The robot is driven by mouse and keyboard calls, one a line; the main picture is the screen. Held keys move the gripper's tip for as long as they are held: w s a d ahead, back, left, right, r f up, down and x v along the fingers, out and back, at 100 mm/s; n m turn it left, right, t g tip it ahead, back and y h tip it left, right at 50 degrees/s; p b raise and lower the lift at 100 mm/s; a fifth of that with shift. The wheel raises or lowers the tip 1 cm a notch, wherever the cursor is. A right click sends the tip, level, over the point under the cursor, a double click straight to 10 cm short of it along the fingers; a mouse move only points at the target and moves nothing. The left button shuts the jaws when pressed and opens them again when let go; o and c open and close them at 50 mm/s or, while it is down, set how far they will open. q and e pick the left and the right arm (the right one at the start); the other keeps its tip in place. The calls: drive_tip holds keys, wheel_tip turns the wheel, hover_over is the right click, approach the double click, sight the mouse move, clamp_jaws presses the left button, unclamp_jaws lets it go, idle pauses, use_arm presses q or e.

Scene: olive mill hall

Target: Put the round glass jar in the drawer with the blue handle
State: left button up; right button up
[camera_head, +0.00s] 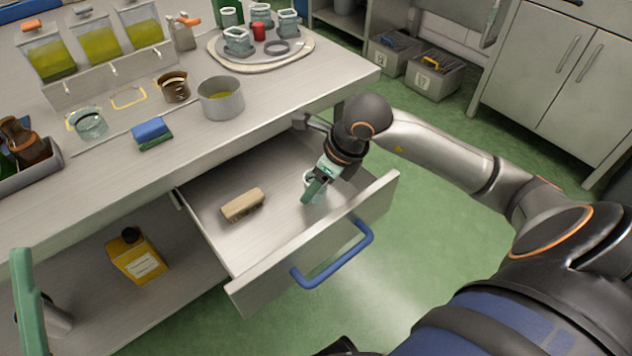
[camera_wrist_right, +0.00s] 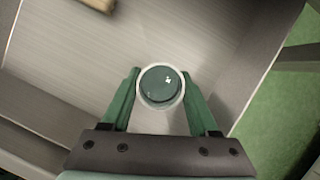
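The round glass jar (camera_wrist_right: 161,85), seen from above with a dark green top, is between the fingers of my right gripper (camera_wrist_right: 160,98), which touch it on both sides. In the head view my right gripper (camera_head: 318,180) reaches down into the open drawer (camera_head: 270,190), and the jar (camera_head: 315,193) is partly hidden by a finger. The jar is low over the drawer floor; I cannot tell if it rests on it. The drawer's blue handle (camera_head: 335,257) is on its front. My left gripper (camera_head: 28,300) is partly in view at the lower left; its opening cannot be judged.
A tan block (camera_head: 243,205) lies in the drawer, left of the jar. The counter above holds a small glass vessel (camera_head: 88,123), a blue-green sponge (camera_head: 152,133), a metal pot (camera_head: 221,98) and a round tray (camera_head: 262,62). A yellow bottle (camera_head: 136,257) stands on the lower shelf.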

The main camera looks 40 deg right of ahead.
drive_tip(key=o, duration=0.4)
use_arm(q)
drive_tip(key=shift+r, duration=0.1)
use_arm(e)
drive_tip(key=shift+r, duration=0.1)
drive_tip(key=shift+s+d+r, duration=0.1)
drive_tip(key=shift+r, duration=0.25)
drive_tip(key=p+v, duration=0.1)
drive_tip(key=v, duration=0.2)
drive_tip(key=shift+r, duration=0.1)
use_arm(q)
drive_tip(key=w+a+f+n+g+y+p, duration=0.1)
drive_tip(key=w+f+n+y+p, duration=0.1)
drive_tip(key=w+f+n+y, duration=0.3)
wheel_tip(320, 180, down, 2)
drive_tip(key=shift+w+f+y, duration=0.1)
drive_tip(key=shift+w+y, duration=0.2)
drive_tip(key=shift+y, duration=0.6)
use_arm(e)
drive_tip(key=v, duration=0.8)
drive_tip(key=shift+s, duration=0.1)
